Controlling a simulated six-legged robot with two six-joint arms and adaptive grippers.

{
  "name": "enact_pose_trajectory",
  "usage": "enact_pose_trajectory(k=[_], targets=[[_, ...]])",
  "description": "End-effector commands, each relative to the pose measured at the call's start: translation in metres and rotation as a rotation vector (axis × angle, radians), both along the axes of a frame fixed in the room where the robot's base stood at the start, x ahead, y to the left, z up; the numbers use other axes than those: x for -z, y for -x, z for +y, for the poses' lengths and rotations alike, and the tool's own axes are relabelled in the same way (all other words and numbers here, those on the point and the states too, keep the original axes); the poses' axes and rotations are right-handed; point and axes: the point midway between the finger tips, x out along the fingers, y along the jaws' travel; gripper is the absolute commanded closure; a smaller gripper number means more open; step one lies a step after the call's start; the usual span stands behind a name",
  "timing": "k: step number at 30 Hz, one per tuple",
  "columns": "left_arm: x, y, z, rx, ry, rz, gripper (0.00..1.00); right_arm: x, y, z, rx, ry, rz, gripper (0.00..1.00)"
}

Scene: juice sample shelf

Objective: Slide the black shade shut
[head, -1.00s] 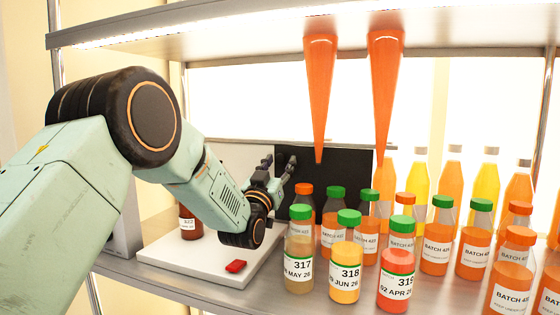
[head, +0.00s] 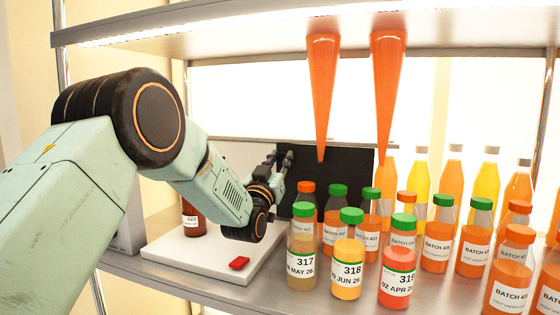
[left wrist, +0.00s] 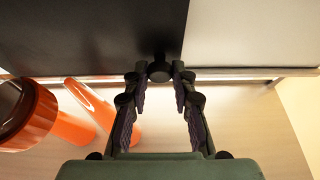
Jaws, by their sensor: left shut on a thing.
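The black shade (head: 345,170) is a flat dark panel standing upright behind the bottles, in front of the lower part of a bright backlit panel (head: 255,95). In the left wrist view the shade (left wrist: 90,35) fills the upper left, with a pale surface beside its right edge. A small dark knob (left wrist: 159,70) shows near that edge. My left gripper (head: 279,162) is at the shade's left edge, its fingers shut on the knob. In the wrist view the left gripper's fingertips (left wrist: 159,76) lie on either side of the knob. My right gripper is out of view.
Several labelled juice bottles (head: 347,270) crowd the shelf right of my arm. Two orange tapering forms (head: 322,95) hang from the upper shelf (head: 250,25) before the shade. A white board (head: 190,252) carries a brown bottle (head: 190,220) and a red piece (head: 239,263).

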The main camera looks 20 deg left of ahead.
Motion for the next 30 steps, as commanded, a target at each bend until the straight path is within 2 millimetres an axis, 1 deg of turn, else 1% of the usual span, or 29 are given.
enact_pose_trajectory(k=[13, 15, 17, 24, 27, 30], targets=[[-0.002, 0.0, 0.0, 0.001, -0.001, -0.003, 1.0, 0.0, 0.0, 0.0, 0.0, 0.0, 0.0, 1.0], [-0.002, 0.0, 0.004, -0.001, 0.0, -0.004, 1.0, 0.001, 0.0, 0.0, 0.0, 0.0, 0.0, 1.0], [-0.002, 0.0, 0.011, -0.003, 0.002, -0.004, 1.0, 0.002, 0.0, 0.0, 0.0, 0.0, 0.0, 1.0], [-0.003, 0.003, 0.061, -0.004, 0.005, -0.008, 1.0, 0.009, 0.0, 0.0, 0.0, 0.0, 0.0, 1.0], [-0.004, 0.004, 0.077, -0.003, 0.002, -0.009, 1.0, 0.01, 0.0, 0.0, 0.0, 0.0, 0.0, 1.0], [-0.004, 0.005, 0.087, -0.003, 0.001, -0.009, 1.0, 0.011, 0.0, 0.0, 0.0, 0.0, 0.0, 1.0]])
